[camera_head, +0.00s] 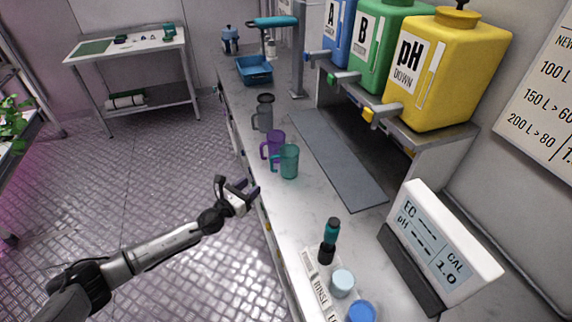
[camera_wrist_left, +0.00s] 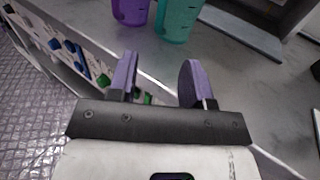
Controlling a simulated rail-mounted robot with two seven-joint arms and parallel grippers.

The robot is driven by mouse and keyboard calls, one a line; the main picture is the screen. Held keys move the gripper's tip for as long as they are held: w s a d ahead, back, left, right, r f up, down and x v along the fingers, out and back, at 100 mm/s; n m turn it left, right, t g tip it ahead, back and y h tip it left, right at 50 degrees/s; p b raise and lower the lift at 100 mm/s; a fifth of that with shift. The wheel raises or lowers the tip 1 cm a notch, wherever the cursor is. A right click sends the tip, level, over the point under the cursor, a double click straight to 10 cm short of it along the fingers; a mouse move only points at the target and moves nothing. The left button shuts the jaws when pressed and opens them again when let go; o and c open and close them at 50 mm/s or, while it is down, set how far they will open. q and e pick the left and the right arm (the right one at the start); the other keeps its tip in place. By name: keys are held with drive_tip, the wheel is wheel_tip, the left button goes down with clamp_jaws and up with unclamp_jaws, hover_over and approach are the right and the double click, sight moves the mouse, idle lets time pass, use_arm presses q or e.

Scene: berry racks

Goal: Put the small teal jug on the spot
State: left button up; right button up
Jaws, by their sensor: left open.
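The small teal jug (camera_head: 289,162) stands upright on the bench near its front edge, with its handle to the left. It also shows at the top of the left wrist view (camera_wrist_left: 177,22), cut off by the frame. My left gripper (camera_head: 239,187) is in front of the bench edge, to the lower left of the jug and apart from it. Its purple fingers are apart with nothing between them, as the left wrist view (camera_wrist_left: 158,78) also shows. I cannot make out a clearly marked spot; a flat grey mat (camera_head: 340,165) lies right of the jug. My right gripper is out of view.
A purple jug (camera_head: 273,146) stands close behind the teal one, and a grey jug (camera_head: 264,113) is farther back. Yellow (camera_head: 450,75), green and blue containers stand on a shelf above the mat. A pen-like probe (camera_head: 329,240) and a display (camera_head: 440,245) are nearer.

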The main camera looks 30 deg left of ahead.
sight(271, 168)
use_arm(q)
drive_tip(key=w, duration=0.4)
drive_tip(key=shift+w+d+b, duration=0.15)
drive_tip(key=shift+w+b, duration=0.2)
drive_tip(key=shift+w, duration=0.05)
drive_tip(key=shift+w+d+b, duration=0.2)
drive_tip(key=shift+w+b, duration=0.7)
drive_tip(key=shift+w, duration=1.65)
drive_tip(key=shift+c, duration=0.2)
drive_tip(key=shift+c, duration=0.7)
clamp_jaws()
